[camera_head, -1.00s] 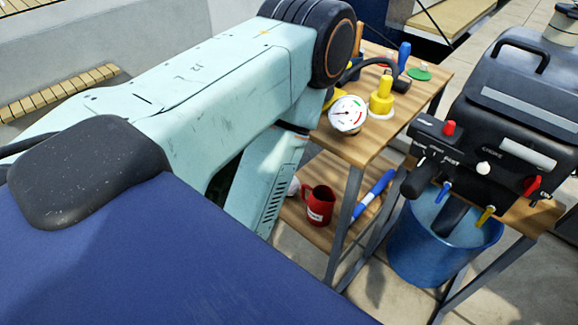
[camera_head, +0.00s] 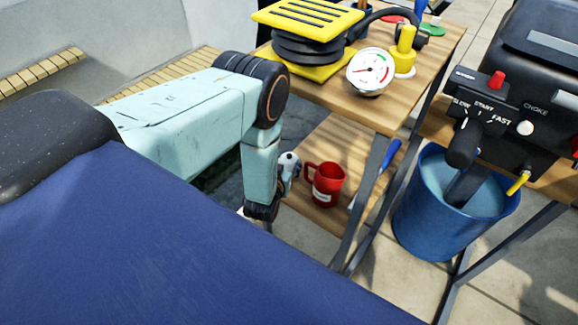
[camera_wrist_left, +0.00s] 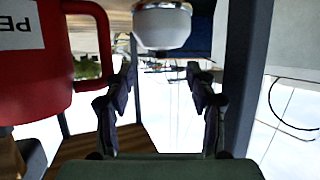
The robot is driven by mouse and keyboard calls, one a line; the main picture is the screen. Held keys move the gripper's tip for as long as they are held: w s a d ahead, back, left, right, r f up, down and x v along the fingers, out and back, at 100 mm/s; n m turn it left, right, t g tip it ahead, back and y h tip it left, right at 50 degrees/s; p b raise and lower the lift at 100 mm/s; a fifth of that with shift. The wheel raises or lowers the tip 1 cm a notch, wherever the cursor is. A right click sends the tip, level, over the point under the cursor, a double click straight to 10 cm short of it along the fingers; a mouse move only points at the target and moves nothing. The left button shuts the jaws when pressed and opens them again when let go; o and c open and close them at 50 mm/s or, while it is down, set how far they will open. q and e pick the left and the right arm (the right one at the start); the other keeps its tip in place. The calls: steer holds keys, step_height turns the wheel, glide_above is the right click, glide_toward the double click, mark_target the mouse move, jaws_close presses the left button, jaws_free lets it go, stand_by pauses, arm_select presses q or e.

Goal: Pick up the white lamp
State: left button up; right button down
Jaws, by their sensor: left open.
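The white lamp (camera_head: 289,159) shows in the head view on the lower wooden shelf, left of the red mug and partly hidden by my left arm. In the left wrist view, which looks upside down, the white lamp (camera_wrist_left: 162,27) is a rounded white body with a shiny rim at the top centre. My left gripper (camera_wrist_left: 161,82) is open and empty, and the lamp appears beyond its fingertips, apart from them and roughly centred between them. In the head view its fingers are mostly hidden behind my arm. My right gripper is not in view.
The red mug (camera_head: 326,185) stands close beside the lamp; the mug (camera_wrist_left: 45,60) fills the wrist view's left side. A metal table leg (camera_head: 358,205) is to the right. Above are a gauge (camera_head: 370,71) and a yellow-black pump (camera_head: 305,38). A blue bucket (camera_head: 420,215) stands right.

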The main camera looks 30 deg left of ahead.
mark_target(289, 156)
arm_select(q)
steer(key=shift+b+x, duration=0.4)
steer(key=shift+x, duration=0.45)
steer(key=b+x, duration=0.2)
steer(key=x, duration=0.1)
steer(key=shift+a+f, duration=0.1)
steer(key=shift+f, duration=0.15)
steer(key=shift+w+a+f, duration=0.1)
steer(key=shift+w+a, duration=0.15)
steer(key=shift+w, duration=0.35)
